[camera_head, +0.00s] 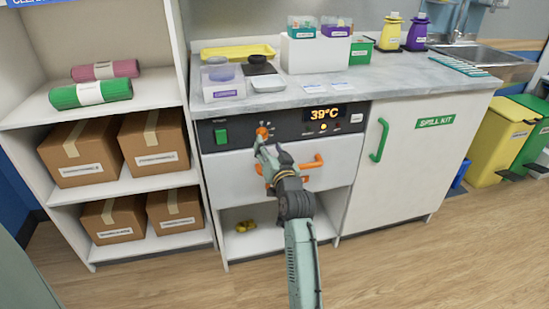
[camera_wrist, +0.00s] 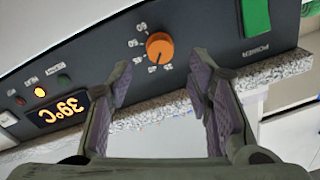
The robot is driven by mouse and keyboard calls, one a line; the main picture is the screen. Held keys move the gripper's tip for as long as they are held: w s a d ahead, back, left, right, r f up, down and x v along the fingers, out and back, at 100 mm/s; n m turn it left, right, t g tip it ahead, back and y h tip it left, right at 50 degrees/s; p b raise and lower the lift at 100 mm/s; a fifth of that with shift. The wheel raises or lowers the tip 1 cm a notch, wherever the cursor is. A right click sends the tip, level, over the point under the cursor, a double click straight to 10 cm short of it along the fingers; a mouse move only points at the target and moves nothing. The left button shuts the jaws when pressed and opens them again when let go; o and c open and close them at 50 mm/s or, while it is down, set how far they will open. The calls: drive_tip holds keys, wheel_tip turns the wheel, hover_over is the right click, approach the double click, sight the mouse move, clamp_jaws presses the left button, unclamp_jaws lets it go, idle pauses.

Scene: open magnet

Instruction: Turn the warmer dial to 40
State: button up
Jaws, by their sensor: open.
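The warmer dial is an orange knob (camera_head: 262,132) on the dark control panel (camera_head: 290,127) above the drawer. In the wrist view the dial (camera_wrist: 160,48) is upside down, with a dark pointer line and small white numbers around it. The display (camera_head: 324,114) reads 39°C; it also shows upside down in the wrist view (camera_wrist: 65,110). My gripper (camera_head: 260,143) is just below the dial in the head view. In the wrist view my gripper (camera_wrist: 160,80) has its fingers apart with nothing between them, and the dial lies just beyond the tips.
A green power switch (camera_head: 221,134) is left of the dial. The drawer has an orange handle (camera_head: 305,165), partly behind my arm. A cabinet with a green handle (camera_head: 379,140) stands to the right, shelves with boxes (camera_head: 154,141) to the left. The worktop (camera_head: 270,100) above holds several containers.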

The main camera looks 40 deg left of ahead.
drive_tip(key=v, duration=0.6)
drive_tip(key=shift+s+d, duration=0.15)
drive_tip(key=shift+d, duration=0.1)
